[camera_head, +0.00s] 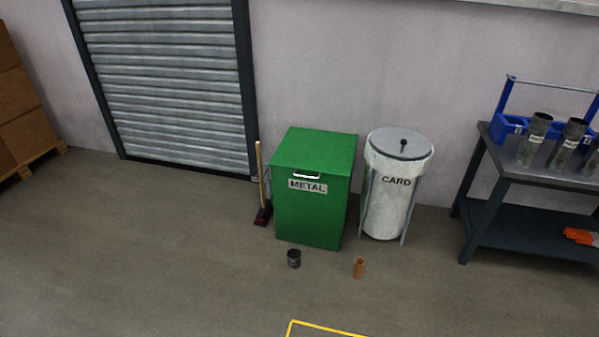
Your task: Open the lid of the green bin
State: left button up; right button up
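A green bin (310,215) labelled METAL stands on the floor near the wall, in the middle of the head view. Its green lid (316,151) lies flat on top and is closed. A white handle (306,175) shows on the front edge, just above the label. Neither of my grippers is in view, and nothing touches the bin from the front.
A white CARD bin (387,208) with a grey lid stands close at the right. A broom (261,185) leans at the left. A workbench (490,205) is at the right.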

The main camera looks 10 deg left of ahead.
aim_at(319, 152)
jog(key=i+j, duration=0.1)
jog(key=i, duration=0.85)
